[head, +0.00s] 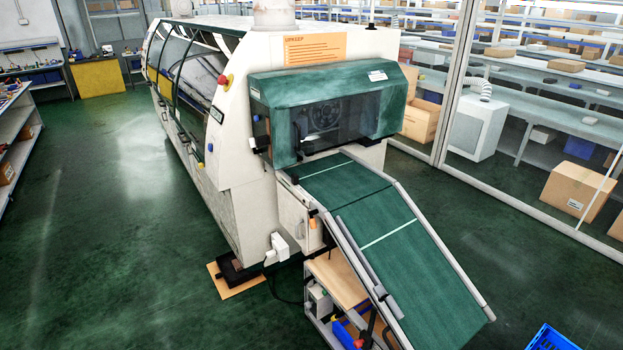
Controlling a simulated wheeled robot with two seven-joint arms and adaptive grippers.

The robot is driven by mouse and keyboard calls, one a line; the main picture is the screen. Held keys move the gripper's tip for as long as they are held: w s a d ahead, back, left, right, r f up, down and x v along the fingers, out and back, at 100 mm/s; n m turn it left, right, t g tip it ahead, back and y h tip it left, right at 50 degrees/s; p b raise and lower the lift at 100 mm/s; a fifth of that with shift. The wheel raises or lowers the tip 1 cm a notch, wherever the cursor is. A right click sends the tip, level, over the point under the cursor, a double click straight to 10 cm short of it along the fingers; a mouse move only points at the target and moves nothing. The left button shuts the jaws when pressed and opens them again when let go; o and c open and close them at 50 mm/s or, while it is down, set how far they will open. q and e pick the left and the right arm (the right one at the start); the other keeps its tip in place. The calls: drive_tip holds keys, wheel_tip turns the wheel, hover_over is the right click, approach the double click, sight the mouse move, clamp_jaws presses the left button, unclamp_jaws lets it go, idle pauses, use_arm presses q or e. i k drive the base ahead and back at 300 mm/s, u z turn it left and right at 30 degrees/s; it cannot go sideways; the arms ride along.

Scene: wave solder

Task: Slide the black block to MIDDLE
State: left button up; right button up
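A small black piece (294,180) sits at the upper left rail of the sloped conveyor (395,240), just below the green hood (330,105). I cannot tell whether it is the task's black block. No MIDDLE mark can be read from here. Neither of my grippers is in view.
The long white machine (225,160) fills the centre. Below the conveyor is a wooden shelf (338,282) with small items. A blue crate (553,338) is at the bottom right. A framed partition (456,85) stands to the right. The green floor (90,240) at left is clear.

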sight(295, 178)
drive_tip(key=z, duration=0.2)
drive_tip(key=k, duration=0.35)
drive_tip(key=u, duration=1.1)
drive_tip(key=i, duration=2.55)
drive_tip(key=z, duration=1.55)
drive_tip(key=i, duration=0.65)
drive_tip(key=z, duration=0.7)
